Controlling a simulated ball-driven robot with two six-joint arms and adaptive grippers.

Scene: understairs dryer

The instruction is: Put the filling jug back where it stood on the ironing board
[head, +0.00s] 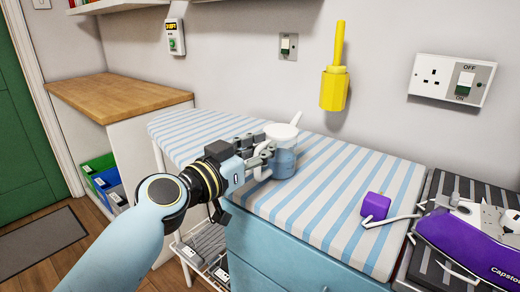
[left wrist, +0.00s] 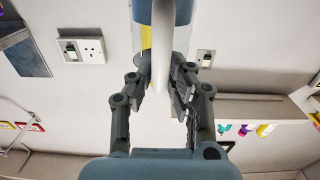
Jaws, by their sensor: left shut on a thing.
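The filling jug (head: 284,163) is small and blue with a pale handle. It appears upright over the middle of the striped ironing board (head: 330,190); I cannot tell whether its base touches the cover. My left gripper (head: 264,158) is at its left side, shut on the handle. In the left wrist view the pale handle (left wrist: 159,62) runs between the fingers of my left gripper (left wrist: 162,82); the jug's body is mostly cut off at the top. A white piece with a thin stem (head: 282,131) shows at or just behind the jug's top. My right gripper is not in view.
A purple block (head: 375,206) with a white cable lies at the board's right front. A purple appliance (head: 475,245) stands on a dark striped surface at the right. A yellow holder (head: 335,88) hangs on the wall behind. The board's left end is clear.

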